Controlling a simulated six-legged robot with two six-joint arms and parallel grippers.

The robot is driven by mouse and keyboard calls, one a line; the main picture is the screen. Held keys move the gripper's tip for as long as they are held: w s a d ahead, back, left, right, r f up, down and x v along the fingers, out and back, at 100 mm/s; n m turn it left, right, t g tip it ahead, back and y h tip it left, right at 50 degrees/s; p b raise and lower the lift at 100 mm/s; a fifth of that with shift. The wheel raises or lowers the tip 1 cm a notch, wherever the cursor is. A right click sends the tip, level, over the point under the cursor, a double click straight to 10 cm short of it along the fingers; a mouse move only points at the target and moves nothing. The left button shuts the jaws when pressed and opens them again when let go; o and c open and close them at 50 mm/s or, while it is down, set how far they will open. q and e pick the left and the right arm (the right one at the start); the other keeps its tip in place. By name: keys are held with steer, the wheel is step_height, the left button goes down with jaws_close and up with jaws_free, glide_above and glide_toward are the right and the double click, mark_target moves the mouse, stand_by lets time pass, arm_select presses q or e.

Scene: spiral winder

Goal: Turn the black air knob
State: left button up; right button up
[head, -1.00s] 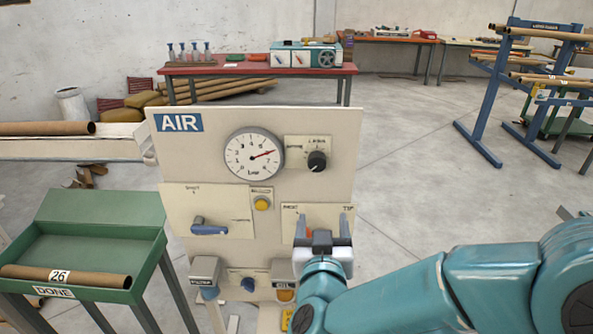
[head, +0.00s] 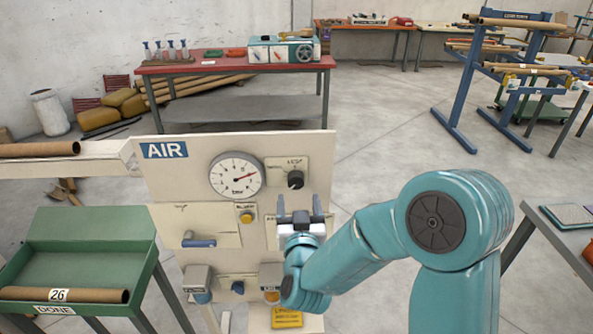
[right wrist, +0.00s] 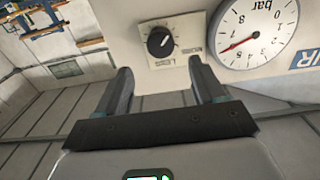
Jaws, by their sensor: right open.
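The black air knob (head: 295,179) sits on a cream plate at the upper right of the AIR panel (head: 200,155), right of the round gauge (head: 236,175). The knob also shows in the right wrist view (right wrist: 160,42), upside down, beyond the fingertips and between their lines. My right gripper (head: 299,204) is open and empty, just below the knob in the head view. Its two fingers show apart in the right wrist view (right wrist: 158,78), with a gap between them and the knob. My left gripper is not in view.
A yellow button (head: 246,218) and a blue lever (head: 199,243) are lower on the panel. A green bin (head: 85,229) stands at the left with a cardboard tube (head: 62,295). A red table (head: 232,66) stands behind. A table edge (head: 560,240) is at the right.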

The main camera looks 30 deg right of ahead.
mark_target(296, 183)
steer(key=p+x, duration=0.2)
steer(key=x, duration=0.5)
steer(key=shift+w, duration=0.1)
steer(key=shift+w+d+f, duration=0.1)
steer(key=shift+w+f, duration=0.05)
steer(key=shift+w, duration=0.15)
steer(key=c, duration=1.1)
steer(key=shift+o, duration=0.2)
